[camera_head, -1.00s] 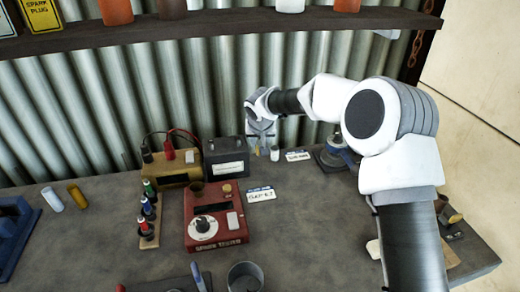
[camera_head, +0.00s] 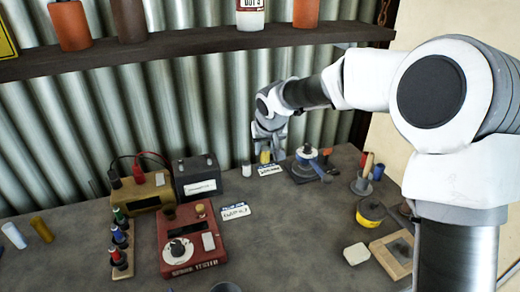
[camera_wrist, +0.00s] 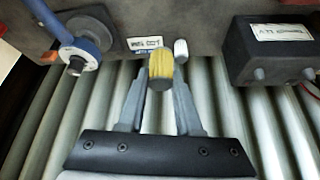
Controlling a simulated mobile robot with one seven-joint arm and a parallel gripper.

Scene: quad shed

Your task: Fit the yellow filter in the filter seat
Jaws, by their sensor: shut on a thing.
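The yellow filter (camera_head: 265,156) is a small ribbed cylinder. My gripper (camera_head: 270,148) is shut on it at the back of the bench, just behind a small white label. In the wrist view the filter (camera_wrist: 161,66) sits between the two grey fingers (camera_wrist: 160,84), its end towards the camera. Whether it touches the bench is hard to tell. A blue-and-grey device on a round dark base (camera_head: 307,160) stands to the right of the filter; it also shows in the wrist view (camera_wrist: 90,48). I cannot tell which thing is the filter seat.
A white cylinder (camera_head: 246,169) stands close left of the filter, beside a dark battery (camera_head: 198,177). A red tester (camera_head: 192,243) is in front. A yellow-banded pot (camera_head: 370,212) and wooden frame (camera_head: 392,258) are at right. The corrugated wall (camera_head: 225,110) is close behind.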

